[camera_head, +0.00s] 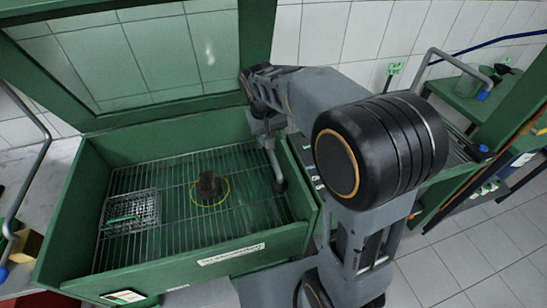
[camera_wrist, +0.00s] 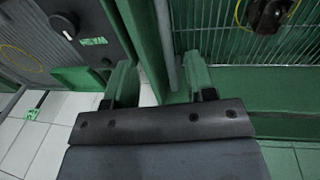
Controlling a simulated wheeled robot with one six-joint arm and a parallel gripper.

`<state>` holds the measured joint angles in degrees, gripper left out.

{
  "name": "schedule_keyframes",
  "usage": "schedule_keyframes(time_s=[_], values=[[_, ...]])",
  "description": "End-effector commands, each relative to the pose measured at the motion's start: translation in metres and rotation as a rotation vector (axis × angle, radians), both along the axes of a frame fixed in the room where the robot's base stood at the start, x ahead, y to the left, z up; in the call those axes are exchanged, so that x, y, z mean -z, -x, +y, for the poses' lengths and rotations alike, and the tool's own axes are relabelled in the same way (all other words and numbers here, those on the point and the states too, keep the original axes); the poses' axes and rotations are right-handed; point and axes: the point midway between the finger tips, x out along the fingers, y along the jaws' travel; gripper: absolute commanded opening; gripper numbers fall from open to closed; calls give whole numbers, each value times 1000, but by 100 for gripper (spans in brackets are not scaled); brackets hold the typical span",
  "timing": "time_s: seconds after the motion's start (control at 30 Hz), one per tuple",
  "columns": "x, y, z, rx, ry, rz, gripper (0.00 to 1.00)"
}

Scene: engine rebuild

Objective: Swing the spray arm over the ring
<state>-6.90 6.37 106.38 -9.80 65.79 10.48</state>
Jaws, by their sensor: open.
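The yellow ring (camera_head: 228,195) lies on the wire rack in the green wash basin, around a dark lumpy part (camera_head: 208,184). The spray arm (camera_head: 272,158) is a grey tube with a dark end, at the basin's right side, apart from the ring. My gripper (camera_head: 262,112) is at the tube's upper end in the head view; its fingers are largely hidden there. In the wrist view my gripper (camera_wrist: 160,85) shows two spread fingers, with a grey bar, seemingly the tube, ahead between them. Contact cannot be told. Ring and dark part (camera_wrist: 268,14) show at upper right.
A wire basket (camera_head: 130,209) sits on the rack's left. The raised green lid (camera_head: 255,35) stands behind the basin. The basin's right wall (camera_head: 304,190) is close to my arm. A panel with a dark knob (camera_wrist: 63,25) lies left in the wrist view.

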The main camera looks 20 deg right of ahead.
Motion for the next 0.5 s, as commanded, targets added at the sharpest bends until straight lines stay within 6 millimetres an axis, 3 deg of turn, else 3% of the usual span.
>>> schedule_keyframes(time_s=[0.2, 0.5], values=[[13, -29, 6, 8, 39, 43, 51], [57, -33, -2, 12, 47, 54, 51]])
